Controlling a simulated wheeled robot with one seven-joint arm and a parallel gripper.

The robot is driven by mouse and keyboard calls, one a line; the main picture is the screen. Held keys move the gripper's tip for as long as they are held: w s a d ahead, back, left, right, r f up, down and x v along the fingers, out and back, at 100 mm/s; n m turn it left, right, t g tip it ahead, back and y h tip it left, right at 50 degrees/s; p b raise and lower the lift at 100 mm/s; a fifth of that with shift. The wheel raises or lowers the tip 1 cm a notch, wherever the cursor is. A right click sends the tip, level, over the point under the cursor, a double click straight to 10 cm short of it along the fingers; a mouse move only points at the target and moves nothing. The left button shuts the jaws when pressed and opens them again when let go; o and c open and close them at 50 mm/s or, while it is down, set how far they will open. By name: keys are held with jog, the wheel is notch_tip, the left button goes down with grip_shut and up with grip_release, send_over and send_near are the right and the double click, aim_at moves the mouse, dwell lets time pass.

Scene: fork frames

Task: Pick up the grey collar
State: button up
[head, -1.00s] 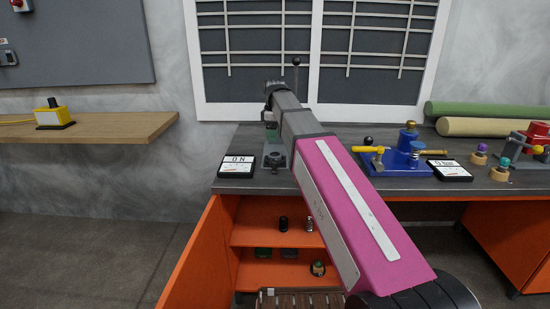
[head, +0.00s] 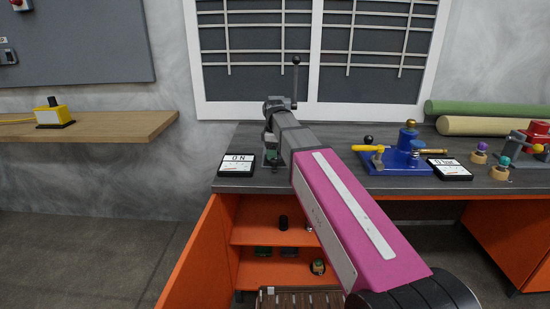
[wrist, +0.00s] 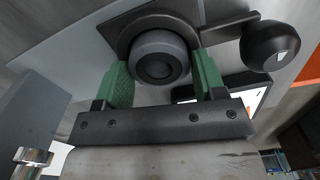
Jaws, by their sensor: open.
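The grey collar (wrist: 158,57) shows in the wrist view as a round ring with a dark centre, under a dark plate with a lever. My gripper (wrist: 163,76) is open, its green fingers on either side of the collar. The left finger is close to the collar's side; a small gap shows at the right. I cannot tell whether either finger touches it. In the head view my arm covers the collar.
A black ball knob (wrist: 271,46) on the lever stands close to the right finger. On the bench, a display reading "0 N" (head: 237,165) lies to the left and a blue fixture (head: 405,160) to the right. An orange open shelf (head: 258,233) is below.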

jog(key=c, duration=0.7)
jog(key=shift+c, duration=0.2)
jog(key=shift+r, duration=0.2)
